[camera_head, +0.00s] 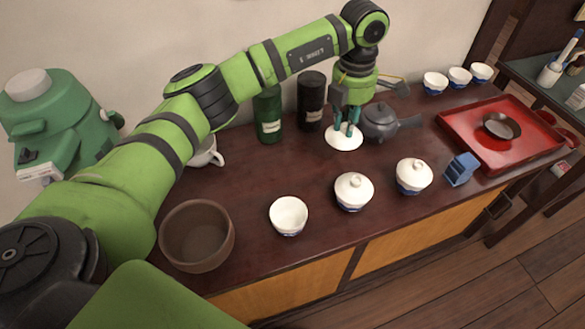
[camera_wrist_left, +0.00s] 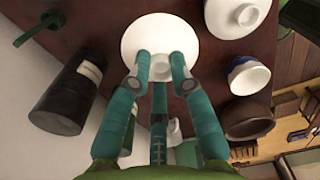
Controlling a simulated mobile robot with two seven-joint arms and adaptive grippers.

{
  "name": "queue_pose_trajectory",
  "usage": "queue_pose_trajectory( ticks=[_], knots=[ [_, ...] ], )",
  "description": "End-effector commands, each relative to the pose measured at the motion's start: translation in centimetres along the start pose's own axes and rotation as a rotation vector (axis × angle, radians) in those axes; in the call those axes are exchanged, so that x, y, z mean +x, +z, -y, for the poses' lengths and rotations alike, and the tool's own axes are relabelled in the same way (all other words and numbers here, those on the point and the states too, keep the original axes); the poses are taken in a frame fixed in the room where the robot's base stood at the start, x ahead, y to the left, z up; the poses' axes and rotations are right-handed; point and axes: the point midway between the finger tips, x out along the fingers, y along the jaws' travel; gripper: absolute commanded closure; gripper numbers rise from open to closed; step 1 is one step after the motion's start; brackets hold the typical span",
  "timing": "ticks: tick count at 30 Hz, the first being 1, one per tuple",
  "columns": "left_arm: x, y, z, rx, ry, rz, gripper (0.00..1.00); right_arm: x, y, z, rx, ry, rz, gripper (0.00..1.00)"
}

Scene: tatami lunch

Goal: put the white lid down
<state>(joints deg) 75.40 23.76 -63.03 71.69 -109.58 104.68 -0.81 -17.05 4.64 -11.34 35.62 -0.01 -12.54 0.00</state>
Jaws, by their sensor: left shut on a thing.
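The white lid (camera_head: 343,140) is at the back of the dark wooden counter, beside the grey teapot (camera_head: 379,121). My left gripper (camera_head: 349,126) points down from above and is shut on the lid's knob. In the left wrist view the lid (camera_wrist_left: 190,32) lies flat across my fingertips (camera_wrist_left: 160,68), its knob between them. I cannot tell whether the lid touches the counter. A white bowl without a lid (camera_head: 289,212) stands near the front edge. My right gripper is not in view.
Two lidded bowls (camera_head: 354,191) (camera_head: 414,175) and a blue holder (camera_head: 461,169) stand along the front. Green (camera_head: 268,118) and black (camera_head: 310,103) canisters stand left of the lid. A brown bowl (camera_head: 197,236) is front left; a red tray (camera_head: 458,128) is right. The counter's middle is clear.

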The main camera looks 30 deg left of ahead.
Motion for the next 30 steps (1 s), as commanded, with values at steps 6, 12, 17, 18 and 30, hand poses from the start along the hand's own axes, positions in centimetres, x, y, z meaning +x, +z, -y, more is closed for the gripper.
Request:
queue_pose_trajectory(
  ticks=[6,12,17,18,30],
  knots=[
    [1.9,-3.2,-1.4,-0.029,-0.003,-0.007,1.00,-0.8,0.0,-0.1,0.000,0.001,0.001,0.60],
    [4.6,-7.5,-3.1,-0.026,-0.002,-0.006,1.00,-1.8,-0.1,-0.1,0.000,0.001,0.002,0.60],
    [6.2,-9.8,-4.1,-0.024,-0.003,-0.004,1.00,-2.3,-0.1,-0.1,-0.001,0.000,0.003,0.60],
    [6.5,-10.2,-4.2,-0.023,-0.002,-0.002,1.00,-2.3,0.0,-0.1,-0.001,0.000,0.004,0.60],
    [10.3,-10.8,-4.4,-0.022,-0.004,-0.004,1.00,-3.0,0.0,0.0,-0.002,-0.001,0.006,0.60]
  ],
)
